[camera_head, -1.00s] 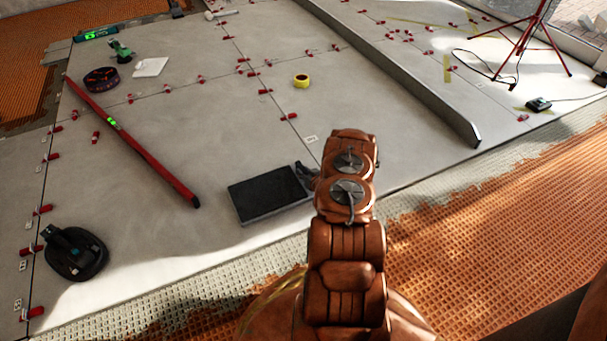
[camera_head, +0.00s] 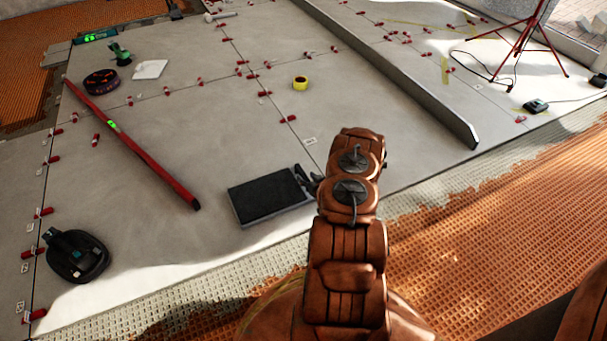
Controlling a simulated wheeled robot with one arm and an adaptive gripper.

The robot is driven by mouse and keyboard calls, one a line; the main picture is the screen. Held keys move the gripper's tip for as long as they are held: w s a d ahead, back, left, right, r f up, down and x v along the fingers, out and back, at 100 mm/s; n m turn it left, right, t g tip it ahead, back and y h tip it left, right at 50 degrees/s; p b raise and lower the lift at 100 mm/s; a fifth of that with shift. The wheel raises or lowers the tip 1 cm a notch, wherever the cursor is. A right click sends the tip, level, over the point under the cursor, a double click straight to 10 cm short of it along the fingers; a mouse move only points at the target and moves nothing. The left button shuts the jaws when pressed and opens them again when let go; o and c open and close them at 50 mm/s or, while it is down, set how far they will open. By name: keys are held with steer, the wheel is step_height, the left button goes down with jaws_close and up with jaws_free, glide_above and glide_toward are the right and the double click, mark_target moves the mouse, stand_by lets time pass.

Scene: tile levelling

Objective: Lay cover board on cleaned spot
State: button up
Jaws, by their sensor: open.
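A dark, flat rectangular board (camera_head: 268,198) with a lighter edge lies on the grey tiles, left of my arm. It looks like the cover board. My gripper (camera_head: 306,180) shows only in part at the board's right edge, with my brown arm hiding the rest. Its visible dark finger is open beside the board; I cannot tell whether it touches it. No cleaned spot can be told apart from the other tile surface.
A red level (camera_head: 135,145) lies left of the board. A black suction device (camera_head: 73,256) stands at the lower left. A red tripod (camera_head: 515,45) stands at the upper right.

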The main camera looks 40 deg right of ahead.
steer(key=p+v, duration=0.2)
steer(key=v, duration=0.6)
steer(key=w+a+r+n+g+y, duration=0.25)
steer(key=w+a+r+g, duration=0.3)
steer(key=w+r, duration=0.4)
steer(key=s+a+r+n+g, duration=0.1)
steer(key=s+a+r+g, duration=0.25)
steer(key=a+r, duration=0.9)
steer(key=s+a+r+g, duration=0.2)
steer(key=s+a+r, duration=0.5)
steer(key=s, duration=0.4)
steer(key=s+a+r+n+g, duration=0.1)
steer(key=s+a+r+g, duration=0.2)
steer(key=s+a+r, duration=0.4)
steer(key=s+a+r+g+y, duration=0.1)
steer(key=s+a+r, duration=0.7)
steer(key=s, duration=0.8)
steer(key=shift+s+a+g, duration=0.35)
steer(key=shift+a+g, duration=0.25)
steer(key=shift+g, duration=0.1)
steer(key=shift+r+n, duration=0.1)
steer(key=shift+n, duration=0.15)
